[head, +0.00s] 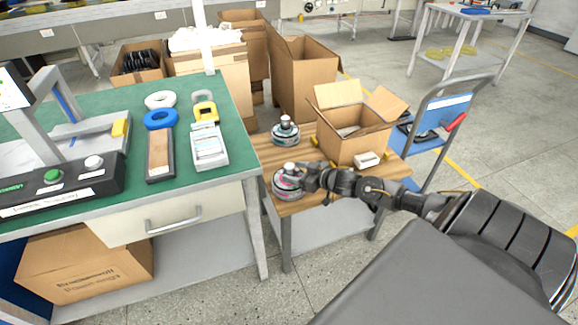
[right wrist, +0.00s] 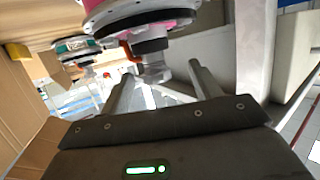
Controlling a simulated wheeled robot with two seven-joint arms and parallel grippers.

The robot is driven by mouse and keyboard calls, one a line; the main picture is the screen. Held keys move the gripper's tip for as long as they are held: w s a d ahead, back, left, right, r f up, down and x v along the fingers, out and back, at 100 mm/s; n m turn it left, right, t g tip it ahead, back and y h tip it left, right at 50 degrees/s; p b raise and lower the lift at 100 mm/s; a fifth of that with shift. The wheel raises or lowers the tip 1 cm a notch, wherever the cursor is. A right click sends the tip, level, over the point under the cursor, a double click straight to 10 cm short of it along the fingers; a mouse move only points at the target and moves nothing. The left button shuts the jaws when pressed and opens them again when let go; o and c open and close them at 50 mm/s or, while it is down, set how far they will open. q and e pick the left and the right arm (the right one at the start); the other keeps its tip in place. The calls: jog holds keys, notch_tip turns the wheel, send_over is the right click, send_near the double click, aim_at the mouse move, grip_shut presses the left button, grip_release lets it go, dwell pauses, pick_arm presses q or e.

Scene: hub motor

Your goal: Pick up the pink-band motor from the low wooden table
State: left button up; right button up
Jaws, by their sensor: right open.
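The pink-band motor (head: 287,187) stands at the near left corner of the low wooden table (head: 314,201). It is a round dark and silver unit with a pink ring and a lighter hub on top. My right gripper (head: 304,177) reaches in from the right, close beside the motor's upper part. In the right wrist view, which looks upside down, the pink-band motor (right wrist: 146,20) is at the top. Its narrow hub points between the two open fingers of my right gripper (right wrist: 160,74). I cannot tell whether they touch. My left gripper is not in view.
A teal-band motor (head: 285,134) stands farther back on the same table. An open cardboard box (head: 352,146) and a small white item (head: 367,160) are to its right. The green workbench (head: 226,125) borders the table on the left. A blue cart (head: 431,146) stands behind.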

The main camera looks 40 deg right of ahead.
aim_at(285, 167)
jog(key=x, duration=0.4)
jog(key=shift+w+d+b, duration=0.25)
jog(key=shift+w+b, duration=0.05)
jog(key=shift+w, duration=0.2)
jog(key=shift+w+a+f, duration=0.1)
jog(key=shift+w+f, duration=0.05)
jog(key=shift+w, duration=0.05)
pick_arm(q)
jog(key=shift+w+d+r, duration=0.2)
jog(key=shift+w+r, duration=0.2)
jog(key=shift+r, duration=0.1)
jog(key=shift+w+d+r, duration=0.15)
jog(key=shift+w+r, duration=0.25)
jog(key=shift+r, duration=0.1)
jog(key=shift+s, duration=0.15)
pick_arm(e)
jog(key=c, duration=0.7)
grip_shut()
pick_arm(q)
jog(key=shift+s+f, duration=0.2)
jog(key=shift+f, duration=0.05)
